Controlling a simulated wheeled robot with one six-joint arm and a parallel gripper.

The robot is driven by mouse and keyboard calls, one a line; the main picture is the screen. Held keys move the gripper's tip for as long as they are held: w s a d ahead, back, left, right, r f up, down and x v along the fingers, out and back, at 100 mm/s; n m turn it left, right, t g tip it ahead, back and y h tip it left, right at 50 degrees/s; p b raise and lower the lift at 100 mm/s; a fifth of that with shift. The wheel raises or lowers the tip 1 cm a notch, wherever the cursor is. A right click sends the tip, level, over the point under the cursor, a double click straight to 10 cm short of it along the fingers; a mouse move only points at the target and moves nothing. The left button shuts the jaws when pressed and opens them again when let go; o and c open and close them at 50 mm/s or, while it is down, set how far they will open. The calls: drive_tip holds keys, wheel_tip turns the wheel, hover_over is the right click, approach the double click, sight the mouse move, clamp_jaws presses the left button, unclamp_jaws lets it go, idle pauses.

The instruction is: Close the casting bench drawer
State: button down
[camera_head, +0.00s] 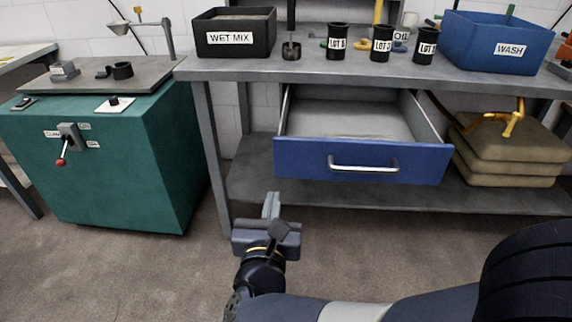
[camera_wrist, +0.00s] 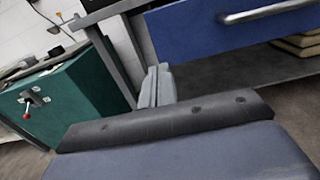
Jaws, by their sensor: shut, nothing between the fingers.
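The casting bench drawer (camera_head: 310,159) has a blue front with a silver bar handle (camera_head: 363,164) and stands pulled out under the grey bench top. Its inside shows from above and looks empty. My gripper (camera_head: 271,200) is shut and empty, in front of the bench and below and to the left of the drawer front, not touching it. In the wrist view the shut fingers (camera_wrist: 156,86) point toward the space under the bench, with the blue drawer front (camera_wrist: 200,30) above and to the right. The drawer handle (camera_wrist: 265,12) is partly cut off there.
The bench top holds a black WET MIX bin (camera_head: 235,44), several black lot cups and a blue WASH bin (camera_head: 495,50). A bench leg (camera_head: 211,150) stands left of the drawer. A green cabinet (camera_head: 110,160) is at left. Stacked sacks (camera_head: 510,155) lie on the lower shelf.

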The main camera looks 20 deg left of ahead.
sight(280, 160)
drive_tip(key=x, duration=1)
drive_tip(key=shift+w+b, duration=0.3)
drive_tip(key=shift+b, duration=0.05)
drive_tip(key=shift+w, duration=0.1)
